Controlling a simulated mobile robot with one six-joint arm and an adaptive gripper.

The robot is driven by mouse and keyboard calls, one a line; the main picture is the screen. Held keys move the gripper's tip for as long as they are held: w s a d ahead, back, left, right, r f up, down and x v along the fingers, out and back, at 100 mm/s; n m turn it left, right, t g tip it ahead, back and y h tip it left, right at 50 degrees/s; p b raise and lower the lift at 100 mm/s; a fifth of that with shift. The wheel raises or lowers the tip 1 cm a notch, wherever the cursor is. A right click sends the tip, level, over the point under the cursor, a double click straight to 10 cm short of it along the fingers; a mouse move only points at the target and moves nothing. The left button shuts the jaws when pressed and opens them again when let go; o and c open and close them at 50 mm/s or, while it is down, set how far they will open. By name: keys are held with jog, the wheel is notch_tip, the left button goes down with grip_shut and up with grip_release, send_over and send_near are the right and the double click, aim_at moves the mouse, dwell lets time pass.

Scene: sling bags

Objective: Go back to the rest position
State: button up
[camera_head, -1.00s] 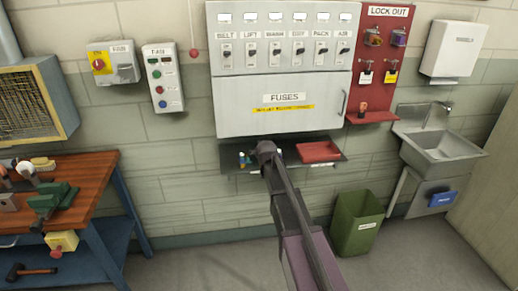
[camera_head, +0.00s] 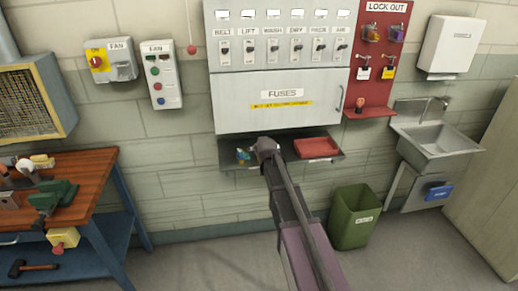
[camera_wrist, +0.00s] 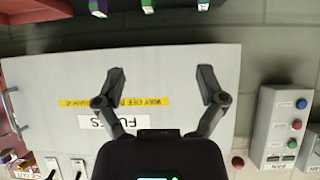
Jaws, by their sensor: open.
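My gripper (camera_wrist: 160,86) shows in the wrist view with its two fingers spread wide and nothing between them. It is in front of the grey fuse cover (camera_wrist: 180,70), which appears upside down there. In the head view, the end of my arm is just below the fuse cover (camera_head: 280,113), over the dark shelf (camera_head: 230,164); my fingers cannot be made out there.
On the shelf are a red tray (camera_head: 317,147) and small coloured items (camera_head: 243,155). A green bin (camera_head: 352,220) stands below right, a sink (camera_head: 437,142) farther right. A workbench (camera_head: 75,185) is at left. Switches (camera_head: 282,47) are above the cover.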

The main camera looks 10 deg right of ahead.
jog(key=shift+s, duration=0.1)
jog(key=s+f+g, duration=0.2)
jog(key=s+g, duration=0.1)
jog(key=s, duration=0.8)
jog(key=s+f+g, duration=0.3)
jog(key=s+g, duration=0.1)
jog(key=s, duration=0.8)
jog(key=s+f+g, duration=0.3)
jog(key=s+g, duration=0.1)
jog(key=s, duration=0.8)
jog(key=shift+s, duration=0.25)
jog(key=shift+d, duration=0.15)
jog(key=c, duration=0.5)
jog(key=shift+o, duration=0.2)
jog(key=shift+d, duration=0.1)
